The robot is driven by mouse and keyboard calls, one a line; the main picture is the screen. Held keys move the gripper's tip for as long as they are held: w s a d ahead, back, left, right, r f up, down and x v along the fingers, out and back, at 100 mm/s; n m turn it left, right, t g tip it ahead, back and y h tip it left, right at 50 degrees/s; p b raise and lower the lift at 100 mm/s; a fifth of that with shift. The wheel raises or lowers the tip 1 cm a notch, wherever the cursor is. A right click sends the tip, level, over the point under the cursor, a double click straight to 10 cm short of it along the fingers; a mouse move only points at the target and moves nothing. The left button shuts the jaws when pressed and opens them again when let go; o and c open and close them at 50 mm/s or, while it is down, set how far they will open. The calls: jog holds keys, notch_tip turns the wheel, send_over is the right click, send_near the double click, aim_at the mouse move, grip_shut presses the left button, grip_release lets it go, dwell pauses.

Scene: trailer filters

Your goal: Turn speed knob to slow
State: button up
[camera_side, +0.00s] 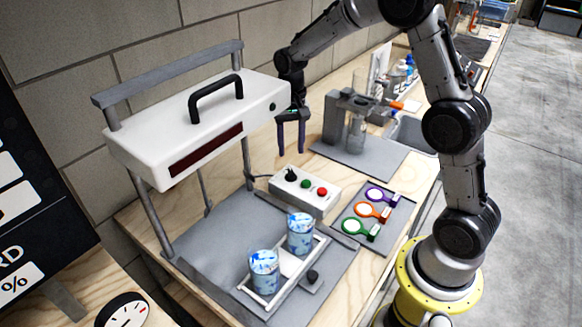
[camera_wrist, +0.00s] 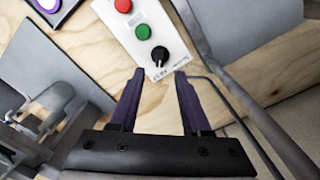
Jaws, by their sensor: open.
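The speed knob is a black pointer knob (camera_side: 291,174) on a white control box (camera_side: 318,205), next to a green button (camera_side: 306,184) and a red button (camera_side: 322,191). In the wrist view the knob (camera_wrist: 159,55) sits at the near end of the box, its white pointer line toward my gripper; small lettering beside it is hard to read. My gripper (camera_side: 291,150) points down above and behind the knob end of the box. Its two purple fingers (camera_wrist: 159,72) are open, apart and empty, with the knob showing just beyond the gap between their tips.
A white overhead unit (camera_side: 205,120) on grey posts stands left of my gripper. Two blue-patterned cups (camera_side: 264,272) stand in a tray in front. Coloured ring-shaped filters (camera_side: 372,211) lie on a grey mat at right. A grey stand with glassware (camera_side: 352,120) is behind.

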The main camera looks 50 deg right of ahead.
aim_at(291, 171)
notch_tip(291, 171, down, 8)
jog(key=shift+r, duration=0.25)
grip_shut()
dwell(0.3)
